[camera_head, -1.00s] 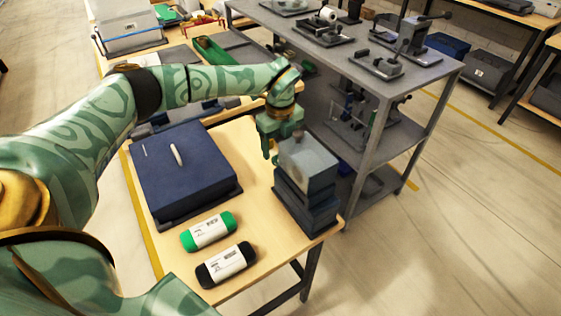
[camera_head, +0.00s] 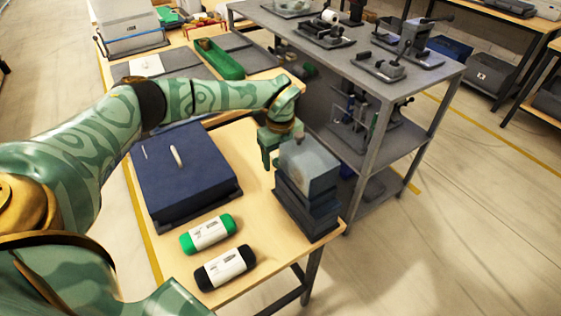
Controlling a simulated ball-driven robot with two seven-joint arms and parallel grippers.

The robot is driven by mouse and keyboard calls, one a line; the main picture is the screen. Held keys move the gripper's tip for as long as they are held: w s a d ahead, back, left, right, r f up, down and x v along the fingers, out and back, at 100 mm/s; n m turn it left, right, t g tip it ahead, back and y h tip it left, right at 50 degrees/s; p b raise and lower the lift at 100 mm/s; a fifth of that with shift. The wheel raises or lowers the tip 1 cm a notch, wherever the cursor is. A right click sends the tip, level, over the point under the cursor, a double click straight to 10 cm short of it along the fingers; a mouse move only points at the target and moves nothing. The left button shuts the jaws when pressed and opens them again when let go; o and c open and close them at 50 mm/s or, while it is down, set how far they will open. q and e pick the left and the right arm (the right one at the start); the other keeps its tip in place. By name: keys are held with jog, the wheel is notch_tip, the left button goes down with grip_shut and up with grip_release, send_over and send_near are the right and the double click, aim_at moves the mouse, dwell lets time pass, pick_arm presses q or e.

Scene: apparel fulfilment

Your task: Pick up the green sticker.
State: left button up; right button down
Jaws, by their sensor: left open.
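A green rolled item with a white printed label (camera_head: 208,234) lies on the near part of the wooden table; it is the only small green item near me, and I cannot tell for sure that it is the green sticker. A black one with a similar label (camera_head: 225,267) lies just in front of it. My left gripper (camera_head: 271,160) is open and points down at the left edge of a grey box stack, beyond the green item and apart from it. Nothing shows between its fingers. My right gripper is not in view.
A dark blue box (camera_head: 185,180) stands left of the gripper. The grey-blue stack (camera_head: 308,200) stands at the table's right edge. A grey metal shelf (camera_head: 375,95) with devices is behind it. A long green tray (camera_head: 219,60) lies farther back.

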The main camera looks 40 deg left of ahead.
pick_arm(q)
jog(key=c, duration=0.8)
